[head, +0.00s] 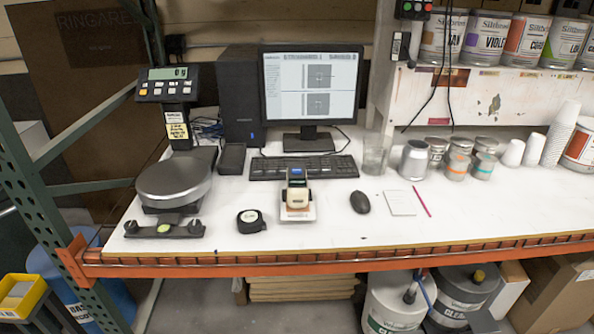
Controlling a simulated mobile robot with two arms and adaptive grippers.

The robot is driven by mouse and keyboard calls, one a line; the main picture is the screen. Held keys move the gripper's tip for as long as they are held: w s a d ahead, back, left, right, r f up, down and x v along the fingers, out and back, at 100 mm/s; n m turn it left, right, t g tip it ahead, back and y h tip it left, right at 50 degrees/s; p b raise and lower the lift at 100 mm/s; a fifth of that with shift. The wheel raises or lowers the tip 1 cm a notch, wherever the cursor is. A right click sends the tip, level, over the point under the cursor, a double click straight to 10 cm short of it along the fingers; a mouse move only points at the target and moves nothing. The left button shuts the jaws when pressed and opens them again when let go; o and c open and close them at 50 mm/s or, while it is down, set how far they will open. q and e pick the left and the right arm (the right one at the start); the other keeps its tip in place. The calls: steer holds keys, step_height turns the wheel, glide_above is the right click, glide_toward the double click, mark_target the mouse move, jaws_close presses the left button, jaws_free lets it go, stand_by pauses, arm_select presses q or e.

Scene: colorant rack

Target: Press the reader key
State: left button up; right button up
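The reader appears to be the small cream and black device (298,194) standing on the white worktop (330,230) in front of the keyboard. It has a small lit blue screen (296,173) near its top. It rests on a pale card or plate (298,214) with an orange-brown patch at its base. Its key is too small to tell apart from the rest of the body. Neither of my grippers is in view, and nothing touches the device.
A black tape measure (250,222) lies left of the device, and a dark mouse (360,202) lies right. The keyboard (304,167) and monitor (311,88) are behind. A scale (173,184) stands at left; several cans and cups stand at right. The front worktop is mostly clear.

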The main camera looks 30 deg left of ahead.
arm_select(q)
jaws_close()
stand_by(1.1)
